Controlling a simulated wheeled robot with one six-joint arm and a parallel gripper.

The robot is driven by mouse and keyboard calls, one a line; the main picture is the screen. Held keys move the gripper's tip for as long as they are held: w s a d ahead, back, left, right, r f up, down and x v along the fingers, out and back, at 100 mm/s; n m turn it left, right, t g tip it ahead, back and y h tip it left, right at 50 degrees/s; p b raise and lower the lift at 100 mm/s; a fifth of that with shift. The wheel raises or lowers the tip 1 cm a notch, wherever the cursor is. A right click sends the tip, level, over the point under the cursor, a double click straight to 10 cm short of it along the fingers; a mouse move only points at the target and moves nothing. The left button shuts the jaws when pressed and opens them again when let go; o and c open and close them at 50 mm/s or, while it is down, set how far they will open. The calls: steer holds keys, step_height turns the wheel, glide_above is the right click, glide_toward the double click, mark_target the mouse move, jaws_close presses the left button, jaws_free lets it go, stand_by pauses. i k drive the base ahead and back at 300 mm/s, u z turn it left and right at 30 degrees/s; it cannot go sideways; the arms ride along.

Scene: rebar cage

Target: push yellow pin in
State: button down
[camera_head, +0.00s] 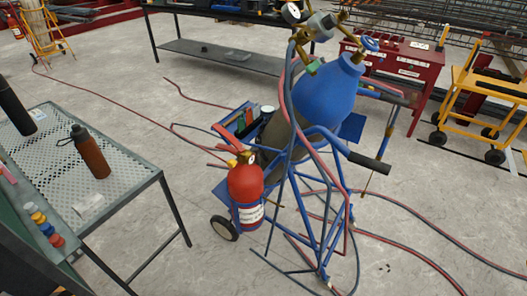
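Two things could be the yellow pin, and I cannot tell which is. A small yellow round piece (38,217) sits in a row of coloured pieces at the lower left, on the edge of a dark green surface. The extinguisher stands upright in a blue gas cylinder cart (325,225). At this size I cannot see how far any pin is in. My gripper is not in view.
A perforated metal table (130,178) at left holds a brown bottle (90,150) and a black cylinder (16,110). A blue-topped gas cylinder (325,95) leans in the cart. Hoses cross the concrete floor. A red tool cabinet (398,60) and yellow trolley (490,85) stand behind.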

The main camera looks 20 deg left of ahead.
mark_target(232, 163)
steer(key=z, duration=0.1)
steer(key=i, duration=0.6)
steer(key=u, duration=0.7)
steer(key=i, duration=0.4)
steer(key=u, duration=0.5)
